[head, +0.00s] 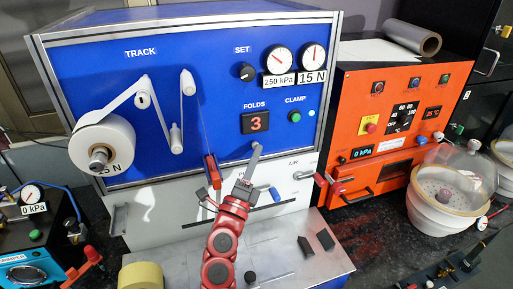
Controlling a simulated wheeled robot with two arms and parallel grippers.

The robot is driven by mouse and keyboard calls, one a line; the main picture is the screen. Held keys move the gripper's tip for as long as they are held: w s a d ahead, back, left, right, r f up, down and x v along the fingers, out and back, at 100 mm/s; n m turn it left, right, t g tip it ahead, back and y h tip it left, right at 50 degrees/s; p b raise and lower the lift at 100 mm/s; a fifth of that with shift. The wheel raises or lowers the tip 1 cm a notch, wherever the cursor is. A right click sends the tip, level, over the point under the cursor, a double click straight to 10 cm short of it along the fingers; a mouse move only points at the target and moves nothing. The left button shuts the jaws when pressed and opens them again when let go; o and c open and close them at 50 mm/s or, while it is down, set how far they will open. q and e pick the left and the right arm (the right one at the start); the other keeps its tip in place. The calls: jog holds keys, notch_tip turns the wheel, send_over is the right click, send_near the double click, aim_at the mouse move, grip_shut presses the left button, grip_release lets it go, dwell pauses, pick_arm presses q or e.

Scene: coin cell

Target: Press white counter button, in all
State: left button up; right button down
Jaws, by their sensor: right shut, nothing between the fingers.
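My right gripper (250,166) is at the end of the red arm rising from the bottom centre. It is shut and empty, in front of the lower part of the blue machine panel (215,90). The counter display (255,123), labelled FOLDS, reads 3 and sits above the gripper. A small pale round spot (311,113) is right of the green CLAMP button (294,116). I cannot tell whether it is the white counter button. No other clear white button shows; the arm hides part of the lower white panel. My left gripper is not in view.
A white tape roll (118,136) is on the panel's left. A red piece (212,172) is close left of the gripper. An orange machine (350,105) and a glass-domed pot (459,180) stand at right. Dark blocks (325,238) lie on the metal plate (285,262).

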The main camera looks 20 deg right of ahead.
jog(key=shift+w, duration=0.15)
dwell(0.5)
jog(key=shift+s, duration=0.9)
jog(key=shift+s+d+p, duration=0.1)
jog(key=shift+s+p, duration=0.25)
jog(key=shift+s, duration=2.15)
